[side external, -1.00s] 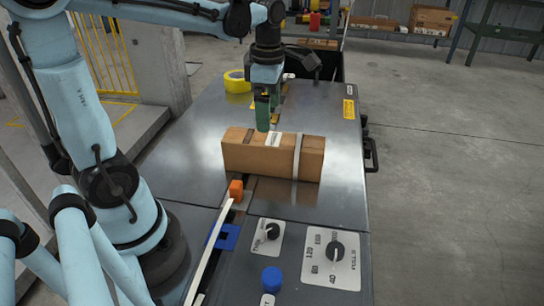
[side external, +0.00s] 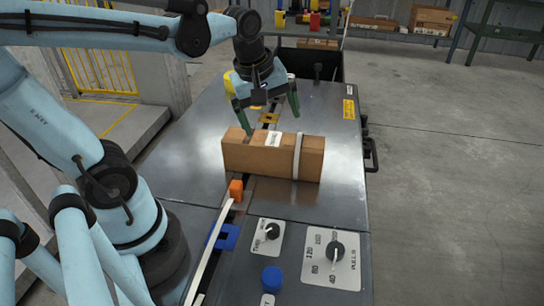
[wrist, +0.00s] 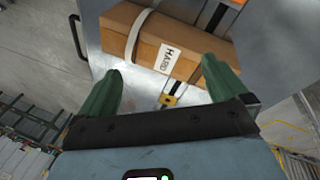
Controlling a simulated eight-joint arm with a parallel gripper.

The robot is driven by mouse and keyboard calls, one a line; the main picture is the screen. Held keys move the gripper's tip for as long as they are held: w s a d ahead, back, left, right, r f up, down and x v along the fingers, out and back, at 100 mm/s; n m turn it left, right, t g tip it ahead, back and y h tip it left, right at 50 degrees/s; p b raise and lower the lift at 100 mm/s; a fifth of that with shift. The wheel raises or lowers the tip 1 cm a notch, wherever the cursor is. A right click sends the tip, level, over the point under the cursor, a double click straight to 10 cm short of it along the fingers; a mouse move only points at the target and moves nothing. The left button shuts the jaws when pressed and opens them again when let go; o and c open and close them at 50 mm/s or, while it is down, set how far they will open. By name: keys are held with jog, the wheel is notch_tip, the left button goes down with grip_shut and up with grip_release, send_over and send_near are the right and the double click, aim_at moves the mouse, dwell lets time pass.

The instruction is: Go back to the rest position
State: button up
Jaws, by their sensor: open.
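My gripper (side external: 272,122) is open, with its two green fingers spread and nothing between them. It is above the far side of a brown cardboard box (side external: 258,160) on the grey metal table. In the side view, the left fingertip overlaps the box's top edge; I cannot tell if it touches. The box has a white strap around its right part and a white label on top. In the wrist view, the box (wrist: 180,45) lies beyond the fingers of my gripper (wrist: 160,90), and its label reads "HARD".
The metal table (side external: 330,115) has clear room right of the box. An orange block (side external: 236,190) and a white strap lie in front of it. A control panel with a blue button (side external: 272,277) and dial knobs (side external: 336,251) is nearest. Shelves stand behind.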

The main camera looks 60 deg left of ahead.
jog(key=d+m+t, duration=0.1)
jog(key=m, duration=0.3)
jog(key=s+d+m+t, duration=0.1)
jog(key=m, duration=0.4)
jog(key=s+d+f+m+t, duration=0.1)
jog(key=m, duration=0.4)
jog(key=shift+s+d+f+t, duration=0.1)
jog(key=shift+s+d+t, duration=0.05)
jog(key=shift+d+t, duration=0.25)
